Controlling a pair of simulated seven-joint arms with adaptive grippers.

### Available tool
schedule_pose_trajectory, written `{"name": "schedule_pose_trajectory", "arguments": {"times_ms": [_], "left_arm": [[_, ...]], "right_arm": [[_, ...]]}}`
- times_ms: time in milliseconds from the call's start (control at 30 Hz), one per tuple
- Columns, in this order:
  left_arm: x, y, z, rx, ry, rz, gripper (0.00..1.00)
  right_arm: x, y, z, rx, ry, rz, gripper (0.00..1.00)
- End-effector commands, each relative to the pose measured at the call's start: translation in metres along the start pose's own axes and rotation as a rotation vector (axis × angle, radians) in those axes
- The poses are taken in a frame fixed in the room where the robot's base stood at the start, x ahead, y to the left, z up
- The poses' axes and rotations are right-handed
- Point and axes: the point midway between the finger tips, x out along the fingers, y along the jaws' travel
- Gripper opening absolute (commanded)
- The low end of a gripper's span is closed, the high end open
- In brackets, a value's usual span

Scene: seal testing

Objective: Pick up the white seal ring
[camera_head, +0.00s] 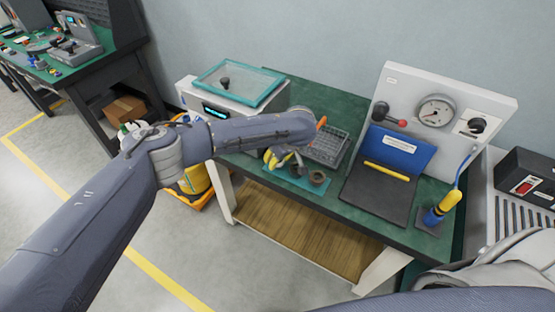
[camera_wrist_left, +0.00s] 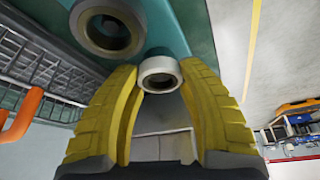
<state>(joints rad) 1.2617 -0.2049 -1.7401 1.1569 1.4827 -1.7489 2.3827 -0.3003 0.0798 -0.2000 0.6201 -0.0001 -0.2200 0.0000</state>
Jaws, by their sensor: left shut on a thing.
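The white seal ring (camera_wrist_left: 159,74) shows in the left wrist view between the yellow fingertips of my left gripper (camera_wrist_left: 158,80), which is shut on it. In the head view my left gripper (camera_head: 270,160) is over the left part of the teal mat (camera_head: 307,186), and I cannot make out the white ring there. Whether the ring touches the mat I cannot tell. A larger dark ring (camera_wrist_left: 107,28) lies on the mat beside the held ring. My right gripper is not in view.
A wire basket (camera_head: 328,146) stands behind the mat. To its right are a dark pad (camera_head: 378,190) with a yellow bar, a gauge panel (camera_head: 440,105) and a yellow-blue tool (camera_head: 439,208). A machine with a teal-framed lid (camera_head: 238,84) stands at the back left.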

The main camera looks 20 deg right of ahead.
Motion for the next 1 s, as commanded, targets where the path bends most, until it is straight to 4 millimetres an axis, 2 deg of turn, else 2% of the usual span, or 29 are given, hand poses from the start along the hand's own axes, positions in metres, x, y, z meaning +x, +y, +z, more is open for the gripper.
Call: {"name": "schedule_pose_trajectory", "arguments": {"times_ms": [167,367,567,800,1000], "left_arm": [[-0.004,0.000,-0.002,0.000,0.000,0.000,0.00],[-0.020,0.000,-0.009,0.000,0.001,0.001,0.00],[-0.055,0.000,-0.024,0.000,0.003,0.002,0.00],[-0.108,0.001,-0.046,0.001,0.004,0.003,0.00],[-0.145,0.000,-0.061,0.001,0.004,0.001,0.00]], "right_arm": [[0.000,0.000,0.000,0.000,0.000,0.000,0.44],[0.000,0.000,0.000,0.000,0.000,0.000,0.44],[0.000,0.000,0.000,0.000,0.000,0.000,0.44],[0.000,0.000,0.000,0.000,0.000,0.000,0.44],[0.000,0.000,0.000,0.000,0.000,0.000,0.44]]}}
